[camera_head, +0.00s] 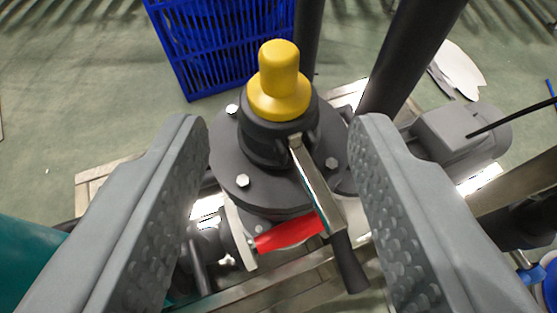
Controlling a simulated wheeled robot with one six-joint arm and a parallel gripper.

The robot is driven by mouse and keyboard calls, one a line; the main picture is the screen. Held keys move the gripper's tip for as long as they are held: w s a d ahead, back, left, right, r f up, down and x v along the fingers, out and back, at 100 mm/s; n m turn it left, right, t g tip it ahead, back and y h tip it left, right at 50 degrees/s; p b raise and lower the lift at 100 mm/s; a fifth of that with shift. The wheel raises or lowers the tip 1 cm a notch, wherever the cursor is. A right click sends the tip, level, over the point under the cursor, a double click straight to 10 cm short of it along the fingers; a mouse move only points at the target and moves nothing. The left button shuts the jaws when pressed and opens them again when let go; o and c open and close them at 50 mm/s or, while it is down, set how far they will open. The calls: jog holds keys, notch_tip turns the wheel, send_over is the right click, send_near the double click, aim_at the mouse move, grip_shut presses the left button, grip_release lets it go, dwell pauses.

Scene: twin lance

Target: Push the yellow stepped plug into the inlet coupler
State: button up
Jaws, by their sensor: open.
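The yellow stepped plug (279,80) stands upright at the top of the dark inlet coupler (262,139). Its wide lower step sits at the coupler's mouth; how deep it goes inside is hidden. The coupler rises from a round bolted flange (225,160). A metal lever (315,185) with a black grip runs down the coupler's near right side. My gripper (277,125) is open, with one grey textured finger on each side of the picture. The coupler and plug show between the fingers, apart from both, and nothing is held.
A blue crate (215,45) stands on the green floor behind the plug. Dark posts (410,50) rise behind and to the right. A grey motor-like housing (458,130) lies at right. A red handle (290,233) sits below the flange.

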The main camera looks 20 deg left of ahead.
jog(key=shift+v, duration=2.7)
jog(key=shift+r, duration=0.1)
jog(key=s+d+r+m+t+h, duration=0.1)
jog(key=s+d+r, duration=0.15)
jog(key=r, duration=0.55)
jog(key=s+d+r+m+t+h, duration=0.1)
jog(key=s+d+r, duration=0.15)
jog(key=r, duration=0.55)
jog(key=s+d+r+t+h, duration=0.15)
jog(key=s+r, duration=0.25)
jog(key=r, duration=0.5)
jog(key=s+d+r+m+t+h, duration=0.1)
jog(key=s+d+r, duration=0.3)
jog(key=s+r, duration=1.1)
jog(key=s+m, duration=0.1)
jog(key=s, duration=0.3)
jog(key=shift+s+r+m+h, duration=0.3)
jog(key=shift+s+r+h, duration=0.05)
jog(key=shift+s+r, duration=0.05)
jog(key=shift+t, duration=0.25)
jog(key=shift+c, duration=0.3)
